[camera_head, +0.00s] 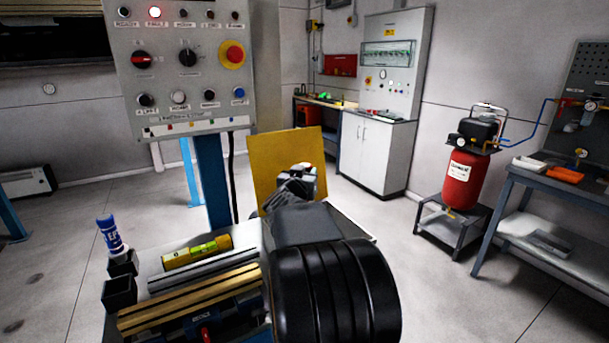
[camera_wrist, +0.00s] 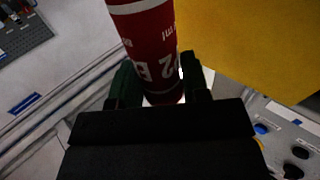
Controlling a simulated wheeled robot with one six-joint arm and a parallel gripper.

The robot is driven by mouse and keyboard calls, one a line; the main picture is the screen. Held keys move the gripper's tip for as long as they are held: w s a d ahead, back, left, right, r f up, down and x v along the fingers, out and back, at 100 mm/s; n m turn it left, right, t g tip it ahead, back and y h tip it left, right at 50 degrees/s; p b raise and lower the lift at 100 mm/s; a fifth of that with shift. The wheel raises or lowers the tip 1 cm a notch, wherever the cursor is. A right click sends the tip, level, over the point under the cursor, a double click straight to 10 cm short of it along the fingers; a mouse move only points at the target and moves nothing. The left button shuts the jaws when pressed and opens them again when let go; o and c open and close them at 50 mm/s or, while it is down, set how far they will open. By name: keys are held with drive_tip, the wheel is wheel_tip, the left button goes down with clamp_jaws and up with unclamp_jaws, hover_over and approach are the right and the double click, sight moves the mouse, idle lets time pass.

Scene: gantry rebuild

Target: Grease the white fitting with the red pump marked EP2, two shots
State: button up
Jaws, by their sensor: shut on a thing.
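The red pump (camera_wrist: 150,38) is between the dark green fingers of my gripper (camera_wrist: 160,82) in the wrist view. It has white bands and white lettering, partly hidden, of which "E" and "2" show upside down. My gripper is shut on it. In the head view my gripper (camera_head: 293,188) is in front of a yellow panel, mostly behind my own arm, and the red pump cannot be made out there. A blue pump (camera_head: 111,236) with a white cap area stands in a black holder at the left. I cannot make out the white fitting in either view.
The yellow panel (camera_head: 285,155) stands close to my gripper and also fills the wrist view's upper right (camera_wrist: 250,40). A control box (camera_head: 185,70) on a blue post is at the left. A red compressor (camera_head: 462,180) and a blue bench (camera_head: 545,185) stand right. Floor between is clear.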

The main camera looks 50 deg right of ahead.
drive_tip(key=shift+r+p, duration=0.25)
drive_tip(key=shift+p, duration=0.1)
drive_tip(key=shift+f+b, duration=0.65)
drive_tip(key=shift+f, duration=0.1)
drive_tip(key=shift+r+p, duration=0.25)
drive_tip(key=shift+p, duration=0.1)
drive_tip(key=shift+r+p, duration=0.4)
drive_tip(key=shift+r, duration=0.15)
wheel_tip(320, 180, up, 6)
drive_tip(key=p, duration=0.6)
idle(0.4)
drive_tip(key=shift+r, duration=0.15)
idle(0.6)
